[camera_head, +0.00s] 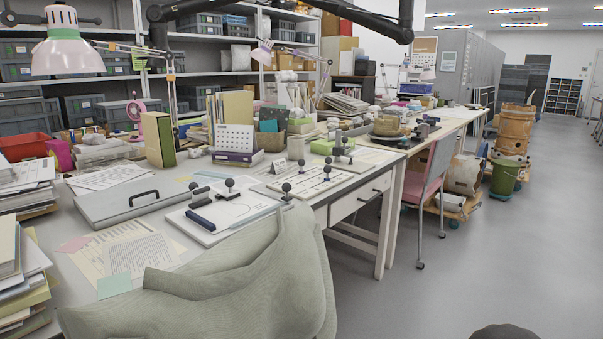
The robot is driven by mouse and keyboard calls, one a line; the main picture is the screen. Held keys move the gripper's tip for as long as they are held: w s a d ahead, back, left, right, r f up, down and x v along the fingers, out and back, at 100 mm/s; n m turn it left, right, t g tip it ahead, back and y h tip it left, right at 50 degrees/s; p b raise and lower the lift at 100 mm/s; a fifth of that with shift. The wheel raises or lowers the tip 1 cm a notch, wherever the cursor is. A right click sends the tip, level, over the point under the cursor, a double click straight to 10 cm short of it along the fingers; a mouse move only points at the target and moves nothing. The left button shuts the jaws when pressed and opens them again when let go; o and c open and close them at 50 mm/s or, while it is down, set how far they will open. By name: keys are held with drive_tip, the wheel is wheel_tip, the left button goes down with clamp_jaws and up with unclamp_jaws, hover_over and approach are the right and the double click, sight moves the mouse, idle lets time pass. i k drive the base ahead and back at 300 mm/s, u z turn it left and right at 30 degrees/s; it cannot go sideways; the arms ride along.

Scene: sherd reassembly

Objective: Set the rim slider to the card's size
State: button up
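A white board (248,209) lies on the desk in the middle of the view, with a dark blue bar (201,220) along its left side and black knobs (230,184) standing on it. A second pale board (318,181) with several black knobs lies behind it to the right. I cannot tell which knob is the rim slider. My gripper is not in view.
A grey case (125,203) with a black handle and paper sheets (132,252) lie left of the boards. Stacked papers (22,185) fill the far left.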

sight(302, 163)
drive_tip(key=z, duration=0.75)
drive_tip(key=i, duration=1.3)
drive_tip(key=z, duration=0.05)
